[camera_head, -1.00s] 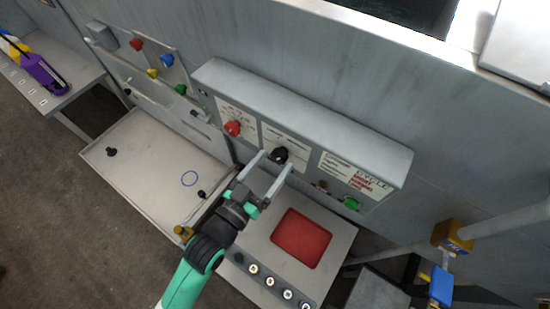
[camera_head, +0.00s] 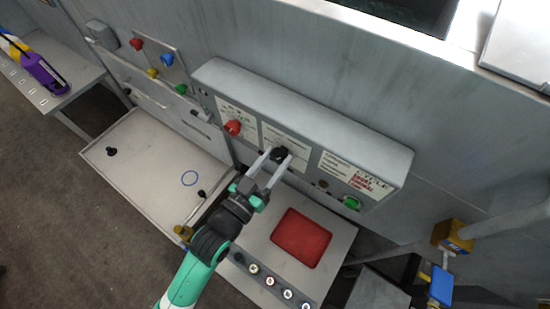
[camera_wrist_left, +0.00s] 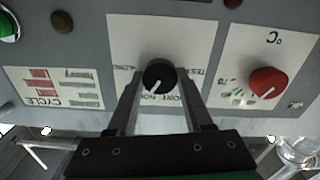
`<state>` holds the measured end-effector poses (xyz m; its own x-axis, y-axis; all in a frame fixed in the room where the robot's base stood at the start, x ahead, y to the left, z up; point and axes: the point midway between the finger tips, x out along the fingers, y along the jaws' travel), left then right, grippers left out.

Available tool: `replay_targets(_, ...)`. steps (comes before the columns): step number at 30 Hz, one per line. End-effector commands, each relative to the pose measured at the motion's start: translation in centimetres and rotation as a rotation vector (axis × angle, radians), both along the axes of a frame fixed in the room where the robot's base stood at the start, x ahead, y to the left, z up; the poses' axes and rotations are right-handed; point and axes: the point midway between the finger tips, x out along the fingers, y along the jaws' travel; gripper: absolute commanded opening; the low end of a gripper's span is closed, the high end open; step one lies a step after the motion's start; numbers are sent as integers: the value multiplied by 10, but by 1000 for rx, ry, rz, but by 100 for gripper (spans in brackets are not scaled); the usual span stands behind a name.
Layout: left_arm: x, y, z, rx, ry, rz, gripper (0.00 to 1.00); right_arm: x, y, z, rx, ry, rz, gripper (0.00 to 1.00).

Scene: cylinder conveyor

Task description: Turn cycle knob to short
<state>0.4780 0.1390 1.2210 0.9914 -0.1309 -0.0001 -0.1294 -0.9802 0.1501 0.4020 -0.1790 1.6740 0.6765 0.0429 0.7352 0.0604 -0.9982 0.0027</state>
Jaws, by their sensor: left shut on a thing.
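The black cycle knob (camera_head: 280,153) sits on the middle label of the sloping control panel. It also shows in the left wrist view (camera_wrist_left: 159,75), where its white pointer line is turned to the lower left. My left gripper (camera_head: 277,154) is shut on this knob, with one finger on each side of it. In the left wrist view, the fingers (camera_wrist_left: 157,88) reach up to the knob from below. The label (camera_wrist_left: 190,40) around the knob is upside down there, and its words are partly hidden by the knob and fingers. My right gripper is not seen.
A red knob (camera_head: 233,127) stands left of the black knob in the head view. A green button (camera_head: 351,203) and a cycle text label (camera_head: 350,175) lie to its right. Below are a red panel (camera_head: 301,238), a shallow tray (camera_head: 130,165) and a row of buttons.

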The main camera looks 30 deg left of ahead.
Motion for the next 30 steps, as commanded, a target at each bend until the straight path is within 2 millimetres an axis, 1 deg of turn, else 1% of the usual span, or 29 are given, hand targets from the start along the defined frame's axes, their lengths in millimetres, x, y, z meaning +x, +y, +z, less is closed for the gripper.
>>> replay_targets(5, 0, 0, 1, -22, 3, 0, 0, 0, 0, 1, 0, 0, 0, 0)
replay_targets(11, 0, 0, 1, -104, 13, 0, 0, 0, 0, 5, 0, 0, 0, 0)
replay_targets(17, 0, 0, 1, -250, 33, 0, 0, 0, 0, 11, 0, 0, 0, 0)
replay_targets(30, 0, 1, 2, -658, 86, 0, 0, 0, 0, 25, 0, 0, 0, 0)
